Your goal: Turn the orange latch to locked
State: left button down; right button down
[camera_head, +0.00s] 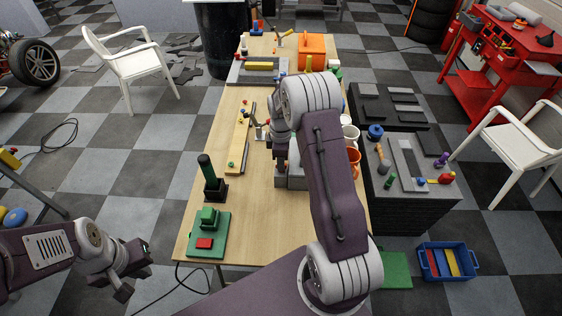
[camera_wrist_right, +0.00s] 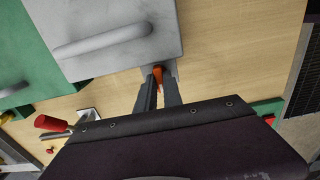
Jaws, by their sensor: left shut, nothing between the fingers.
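The orange latch (camera_wrist_right: 158,74) shows in the right wrist view as a small orange piece beside the edge of a grey panel (camera_wrist_right: 112,30) with a grey bar handle. My right gripper (camera_wrist_right: 161,84) has its two fingertips right at the latch, one on either side of it. A narrow gap shows between the fingers; whether they press on the latch is unclear. In the head view my right gripper (camera_head: 279,160) is over the table at the grey box (camera_head: 282,178), and my own arm hides the latch. My left gripper (camera_head: 128,272) is shut and empty, left of the table.
On the wooden table (camera_head: 215,125) stand a green block base (camera_head: 220,232), a dark green cylinder (camera_head: 206,168), a yellow strip (camera_head: 239,140), mugs (camera_head: 353,155) and an orange box (camera_head: 313,48). A grey bench (camera_head: 400,215) is at right. A blue crate (camera_head: 470,266) sits on the floor.

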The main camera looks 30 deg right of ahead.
jog(key=shift+r, duration=0.1)
jog(key=m, duration=0.6)
jog(key=shift+w+d+p, duration=0.1)
jog(key=shift+p, duration=0.2)
jog(key=m, duration=0.5)
jog(key=shift+m, duration=0.4)
jog(key=c, duration=1.5)
grip_release()
